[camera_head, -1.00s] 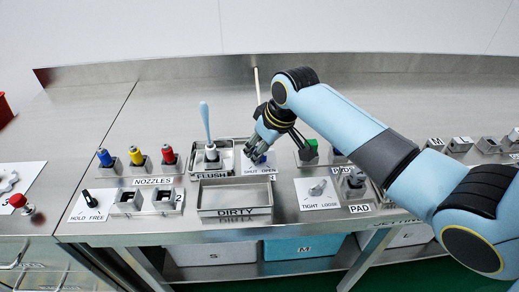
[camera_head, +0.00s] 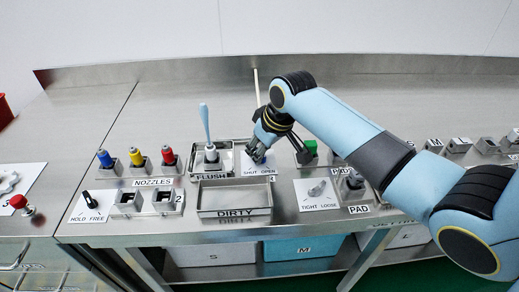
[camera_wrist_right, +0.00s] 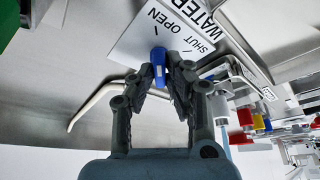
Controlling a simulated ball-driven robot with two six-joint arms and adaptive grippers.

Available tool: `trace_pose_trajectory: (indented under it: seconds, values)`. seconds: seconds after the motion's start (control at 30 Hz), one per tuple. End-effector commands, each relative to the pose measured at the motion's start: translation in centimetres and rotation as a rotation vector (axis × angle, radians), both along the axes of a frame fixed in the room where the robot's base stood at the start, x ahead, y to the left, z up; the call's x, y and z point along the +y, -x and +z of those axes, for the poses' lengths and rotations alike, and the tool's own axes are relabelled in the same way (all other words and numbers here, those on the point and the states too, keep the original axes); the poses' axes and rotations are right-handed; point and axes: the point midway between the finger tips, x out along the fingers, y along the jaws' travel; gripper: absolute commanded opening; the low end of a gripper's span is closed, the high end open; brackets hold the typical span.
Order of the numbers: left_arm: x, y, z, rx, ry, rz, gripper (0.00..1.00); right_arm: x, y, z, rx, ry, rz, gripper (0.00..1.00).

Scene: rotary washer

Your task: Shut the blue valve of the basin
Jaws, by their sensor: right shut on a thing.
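The blue valve handle (camera_wrist_right: 159,58) stands on a white plate (camera_wrist_right: 178,34) lettered WATER, SHUT and OPEN. In the wrist view it sits between the two fingertips of my right gripper (camera_wrist_right: 164,74), which is shut on it. I cannot tell exactly which mark the handle points to. In the head view my right gripper (camera_head: 257,155) reaches down onto the same plate (camera_head: 258,170), behind the DIRTY tray, and its fingers mostly hide the handle. My left gripper is not in view.
The DIRTY tray (camera_head: 235,213) is in front, and the FLUSH stand with an upright light-blue tool (camera_head: 206,125) is to the left. A green block (camera_head: 310,147) is close on the right. Blue, yellow and red nozzles (camera_head: 137,157) stand further left.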

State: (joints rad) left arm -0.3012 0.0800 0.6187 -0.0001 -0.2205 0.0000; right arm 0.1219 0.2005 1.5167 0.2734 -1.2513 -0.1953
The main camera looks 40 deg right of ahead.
Motion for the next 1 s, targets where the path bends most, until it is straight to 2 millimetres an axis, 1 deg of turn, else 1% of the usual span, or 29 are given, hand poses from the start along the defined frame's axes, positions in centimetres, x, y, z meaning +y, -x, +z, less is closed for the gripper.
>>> trace_pose_trajectory:
  seconds: [0.27,0.4,0.6,0.8,1.0]
  values:
    - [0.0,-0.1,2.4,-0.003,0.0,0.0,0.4,0.2,0.1,0.4,0.002,-0.003,-0.128,0.0]
    - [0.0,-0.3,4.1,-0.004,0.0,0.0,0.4,0.3,0.0,0.5,0.002,-0.002,-0.244,0.0]
    - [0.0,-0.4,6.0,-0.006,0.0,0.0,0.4,0.3,0.0,0.5,0.002,-0.001,-0.431,0.0]
    - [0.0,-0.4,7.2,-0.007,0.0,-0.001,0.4,0.4,-0.1,0.3,0.001,-0.001,-0.621,0.0]
    - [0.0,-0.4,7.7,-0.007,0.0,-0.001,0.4,0.4,-0.2,0.2,-0.002,-0.001,-0.811,0.0]
